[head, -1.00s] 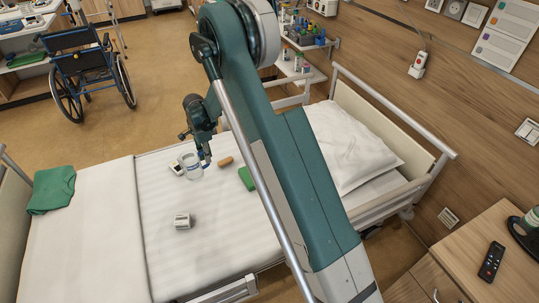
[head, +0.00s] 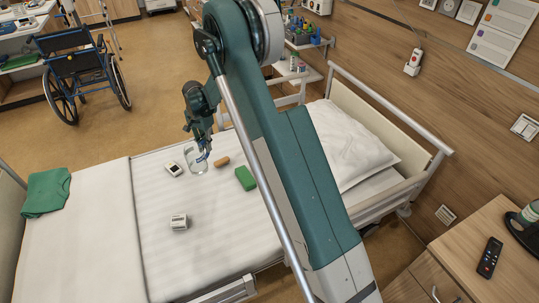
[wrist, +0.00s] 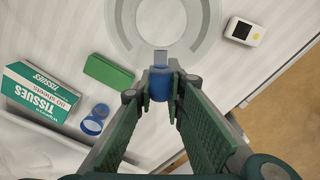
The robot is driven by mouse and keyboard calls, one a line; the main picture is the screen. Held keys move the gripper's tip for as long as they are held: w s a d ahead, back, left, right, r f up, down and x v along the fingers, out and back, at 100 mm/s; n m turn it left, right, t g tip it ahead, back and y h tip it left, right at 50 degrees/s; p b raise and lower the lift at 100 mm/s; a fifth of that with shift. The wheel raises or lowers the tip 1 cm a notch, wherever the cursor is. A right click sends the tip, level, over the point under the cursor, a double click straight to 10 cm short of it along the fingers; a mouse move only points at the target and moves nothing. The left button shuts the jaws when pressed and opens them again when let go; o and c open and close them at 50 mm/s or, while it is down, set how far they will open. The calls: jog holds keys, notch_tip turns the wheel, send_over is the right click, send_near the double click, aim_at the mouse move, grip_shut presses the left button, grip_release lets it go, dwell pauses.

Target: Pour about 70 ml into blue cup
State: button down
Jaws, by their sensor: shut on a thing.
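A clear jug (head: 193,161) with a blue handle (wrist: 160,86) is in my gripper (head: 204,150). In the wrist view, the green fingers of my gripper (wrist: 160,92) close on the handle, and the jug's round body (wrist: 205,35) shows beyond, cut by the top edge. The jug looks upright over the bed; I cannot tell its liquid level. A small blue ringed object (wrist: 95,119) lies left of the fingers by the tissue box; I cannot tell surely that it is the blue cup. My arm probably hides it in the head view.
On the bed are a green block (head: 245,178), a brown object (head: 221,162), a small white device (head: 173,169) and a white block-like item (head: 179,222). The tissue box (wrist: 40,91) shows in the wrist view. A pillow (head: 345,145) and bed rail lie right of my arm.

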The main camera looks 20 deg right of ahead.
jog(key=w+d+n+b, duration=0.2)
jog(key=w+d+n, duration=0.4)
jog(key=n, duration=0.5)
jog(key=w+d+n+b, duration=0.2)
jog(key=w+d+n, duration=0.2)
jog(key=d+n, duration=0.45)
notch_tip(320, 180, down, 12)
jog(key=a+n, duration=0.1)
jog(key=n, duration=0.1)
jog(key=shift+p, duration=0.3)
dwell(0.5)
jog(key=shift+r, duration=0.1)
